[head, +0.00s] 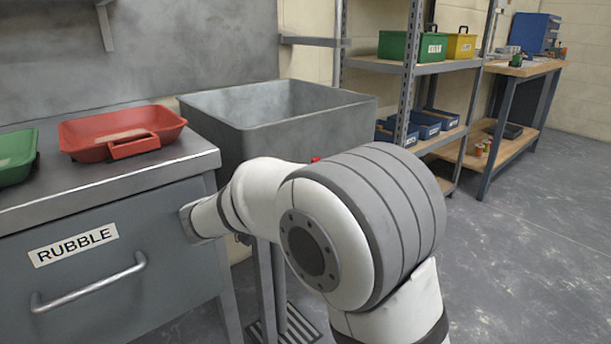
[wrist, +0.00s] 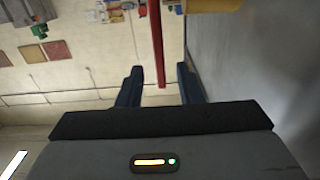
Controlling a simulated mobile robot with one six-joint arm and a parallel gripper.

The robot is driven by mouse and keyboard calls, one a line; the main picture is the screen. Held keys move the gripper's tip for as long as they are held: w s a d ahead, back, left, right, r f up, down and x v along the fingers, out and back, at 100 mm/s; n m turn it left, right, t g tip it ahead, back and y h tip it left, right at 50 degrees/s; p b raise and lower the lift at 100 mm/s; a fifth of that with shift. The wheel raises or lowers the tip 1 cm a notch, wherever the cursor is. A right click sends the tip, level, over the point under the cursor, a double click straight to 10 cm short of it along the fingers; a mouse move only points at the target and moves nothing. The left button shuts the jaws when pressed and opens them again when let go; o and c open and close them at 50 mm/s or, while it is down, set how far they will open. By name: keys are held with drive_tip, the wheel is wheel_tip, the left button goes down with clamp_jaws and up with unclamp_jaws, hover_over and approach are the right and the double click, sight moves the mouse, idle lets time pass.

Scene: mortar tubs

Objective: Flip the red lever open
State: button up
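The red lever (wrist: 156,42) shows in the wrist view as a long thin red bar coming down from the top edge. Its lower end lies between the two dark fingers of my gripper (wrist: 158,70), with a gap on both sides. My gripper is open and not closed on it. In the head view only a small red bit (head: 315,159), probably part of the lever, shows above my arm at the front of the grey tub (head: 285,125). My arm hides my gripper and most of the lever there.
A steel cabinet (head: 105,265) labelled RUBBLE stands at left, with a red tray (head: 90,130) and a green tray (head: 14,158) on top. A shelf (head: 445,66) with bins and a workbench (head: 525,68) stand behind. The floor (head: 540,250) at right is clear.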

drive_tip(key=p+v, duration=0.1)
drive_tip(key=v, duration=0.3)
drive_tip(key=shift+s+a, duration=0.25)
drive_tip(key=shift+a, duration=0.05)
drive_tip(key=s+d+r+n+g+y+p, duration=0.2)
drive_tip(key=s+d+r+g+p, duration=0.3)
drive_tip(key=d+p, duration=0.4)
drive_tip(key=s+d+r+n+g+y+p, duration=0.35)
drive_tip(key=s+d+r+p, duration=0.2)
drive_tip(key=d+p, duration=0.4)
drive_tip(key=s+d+r+n+y+p, duration=0.1)
drive_tip(key=s+r+n+y+p, duration=0.3)
drive_tip(key=s+r+y+p, duration=0.4)
drive_tip(key=s+r+p, duration=0.5)
drive_tip(key=r+p, duration=0.2)
drive_tip(key=p, duration=0.4)
drive_tip(key=shift+d+n+y+p, duration=0.2)
drive_tip(key=shift+n+y+p, duration=0.15)
drive_tip(key=shift+p, duration=0.05)
